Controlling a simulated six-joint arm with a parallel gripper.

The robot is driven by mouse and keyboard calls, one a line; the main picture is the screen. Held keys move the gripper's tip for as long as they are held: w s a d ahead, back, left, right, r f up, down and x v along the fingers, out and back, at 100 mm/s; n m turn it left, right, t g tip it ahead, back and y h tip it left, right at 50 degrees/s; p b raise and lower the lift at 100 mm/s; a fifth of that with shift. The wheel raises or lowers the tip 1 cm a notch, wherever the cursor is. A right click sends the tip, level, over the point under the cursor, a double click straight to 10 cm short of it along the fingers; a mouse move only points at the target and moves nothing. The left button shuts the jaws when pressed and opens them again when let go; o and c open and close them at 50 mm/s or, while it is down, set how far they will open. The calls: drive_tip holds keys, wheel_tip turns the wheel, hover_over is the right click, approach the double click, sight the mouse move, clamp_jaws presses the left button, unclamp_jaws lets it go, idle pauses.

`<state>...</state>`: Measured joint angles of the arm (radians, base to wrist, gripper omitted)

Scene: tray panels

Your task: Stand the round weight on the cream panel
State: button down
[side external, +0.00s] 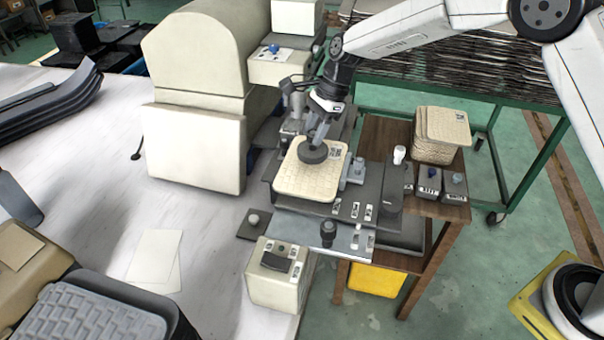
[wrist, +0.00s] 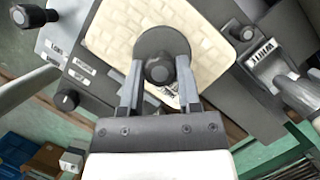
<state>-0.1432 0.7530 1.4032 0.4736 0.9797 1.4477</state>
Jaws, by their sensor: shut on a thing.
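The round weight (side external: 313,152) is a dark grey disc with a knob on top. My gripper (side external: 319,136) is shut on its knob and holds it upright. The cream panel (side external: 300,184) has a woven pattern and lies flat on the grey fixture. The weight is over the far right part of this panel; I cannot tell whether it touches. In the wrist view the fingers (wrist: 160,78) flank the knob, and the weight's disc (wrist: 160,37) covers part of the cream panel (wrist: 112,27).
A stack of cream panels (side external: 442,131) stands on the wooden table to the right. Small labelled blocks (side external: 429,182) are in front of it. A large cream machine (side external: 197,100) stands at the left. A dark knob (side external: 327,232) rises from the fixture's front plate.

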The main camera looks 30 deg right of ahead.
drive_tip(key=shift+f, duration=1.1)
drive_tip(key=shift+f, duration=0.15)
drive_tip(key=shift+c, duration=1.5)
unclamp_jaws()
drive_tip(key=shift+f, duration=0.1)
drive_tip(key=v, duration=1.2)
drive_tip(key=shift+r, duration=0.25)
drive_tip(key=shift+s, duration=0.1)
